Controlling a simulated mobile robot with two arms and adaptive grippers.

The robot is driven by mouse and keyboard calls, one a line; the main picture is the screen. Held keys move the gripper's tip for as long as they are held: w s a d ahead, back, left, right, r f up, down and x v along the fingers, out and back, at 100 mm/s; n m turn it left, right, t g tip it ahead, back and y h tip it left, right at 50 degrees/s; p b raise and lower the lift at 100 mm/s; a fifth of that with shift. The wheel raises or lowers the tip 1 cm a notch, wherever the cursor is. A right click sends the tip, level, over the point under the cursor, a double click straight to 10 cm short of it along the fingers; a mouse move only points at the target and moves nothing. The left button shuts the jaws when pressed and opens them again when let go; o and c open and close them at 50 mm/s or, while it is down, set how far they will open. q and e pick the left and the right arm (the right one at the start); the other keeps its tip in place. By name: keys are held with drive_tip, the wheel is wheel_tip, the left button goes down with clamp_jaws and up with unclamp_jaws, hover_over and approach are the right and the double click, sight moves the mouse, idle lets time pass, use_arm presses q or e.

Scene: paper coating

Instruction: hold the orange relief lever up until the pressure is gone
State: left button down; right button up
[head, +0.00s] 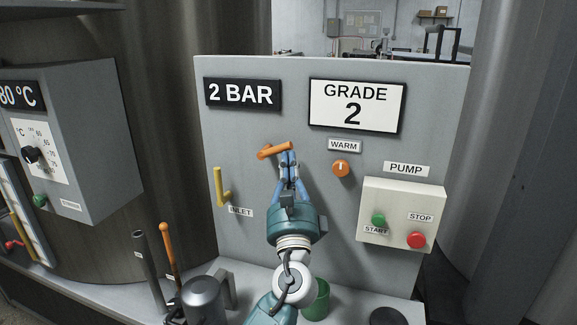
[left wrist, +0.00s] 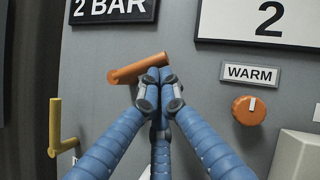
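The orange relief lever (head: 270,152) is on the grey panel, below the black "2 BAR" display (head: 243,93). It slants slightly up to the right. I see no lever between the fingertips (left wrist: 152,78); the contact itself is hidden. My right gripper is not in view.
A yellow inlet lever (head: 221,188) is left of my gripper. An orange warm knob (head: 341,168) and a pump box (head: 401,214) with green and red buttons are to the right. A "GRADE 2" sign (head: 356,105) is above. A green cup (head: 317,300) stands below, beside my arm.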

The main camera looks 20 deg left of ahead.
use_arm(q)
drive_tip(key=shift+r+n+g+y, duration=0.4)
drive_tip(key=shift+r+n+y, duration=0.15)
drive_tip(key=shift+n, duration=0.45)
drive_tip(key=shift+a+r+n+p, duration=0.1)
drive_tip(key=shift+r+n+p, duration=0.1)
drive_tip(key=shift+n+p, duration=0.1)
drive_tip(key=shift+f, duration=0.15)
idle(2.3)
